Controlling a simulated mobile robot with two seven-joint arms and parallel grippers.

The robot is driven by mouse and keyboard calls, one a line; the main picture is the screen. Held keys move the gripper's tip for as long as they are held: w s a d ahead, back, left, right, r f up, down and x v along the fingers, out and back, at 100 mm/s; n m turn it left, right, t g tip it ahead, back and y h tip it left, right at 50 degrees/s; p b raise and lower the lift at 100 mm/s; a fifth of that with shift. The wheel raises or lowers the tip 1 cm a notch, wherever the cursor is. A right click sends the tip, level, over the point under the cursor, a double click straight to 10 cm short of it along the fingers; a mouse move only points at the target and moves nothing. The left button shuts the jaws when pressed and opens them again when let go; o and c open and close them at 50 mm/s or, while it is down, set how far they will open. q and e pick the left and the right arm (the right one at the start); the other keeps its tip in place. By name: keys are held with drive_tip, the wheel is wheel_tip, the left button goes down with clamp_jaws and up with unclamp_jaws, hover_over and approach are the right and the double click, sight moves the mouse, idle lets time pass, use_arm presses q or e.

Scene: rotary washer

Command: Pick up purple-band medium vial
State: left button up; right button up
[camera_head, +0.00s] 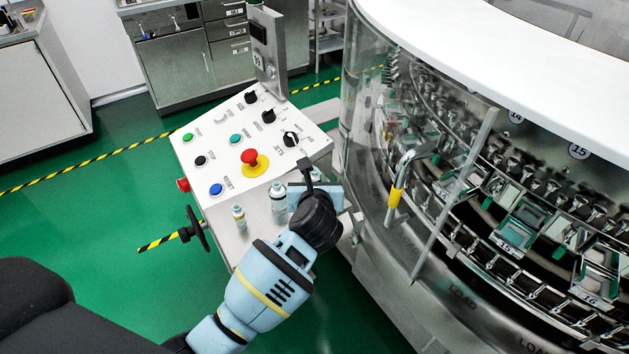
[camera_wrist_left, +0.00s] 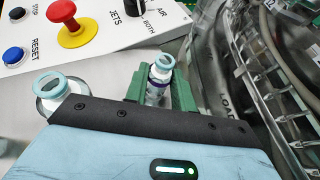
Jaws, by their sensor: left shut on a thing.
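My left gripper (camera_head: 315,195) is over the right end of the steel ledge below the control panel. In the left wrist view its green fingers (camera_wrist_left: 158,92) are shut on the purple-band vial (camera_wrist_left: 157,86), one on each side. That vial has a pale blue-grey rim and a purple band, and looks upright. My right gripper is in neither view.
Two other vials, a medium one (camera_head: 278,197) and a smaller one (camera_head: 239,217), stand on the ledge left of the gripper. The control panel (camera_head: 225,140) with a red emergency button (camera_head: 250,157) rises behind. The washer's curved glass wall and door handle (camera_head: 397,185) are close on the right.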

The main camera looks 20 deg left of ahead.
use_arm(q)
wheel_tip(320, 180, up, 10)
drive_tip(key=p, duration=0.1)
idle(0.4)
drive_tip(key=s+a+n+g+y, duration=0.1)
drive_tip(key=s+a+y, duration=0.1)
drive_tip(key=s, duration=1.9)
drive_tip(key=shift+s+a+r+n, duration=0.2)
drive_tip(key=shift+a+r+n, duration=0.2)
drive_tip(key=shift+a, duration=0.25)
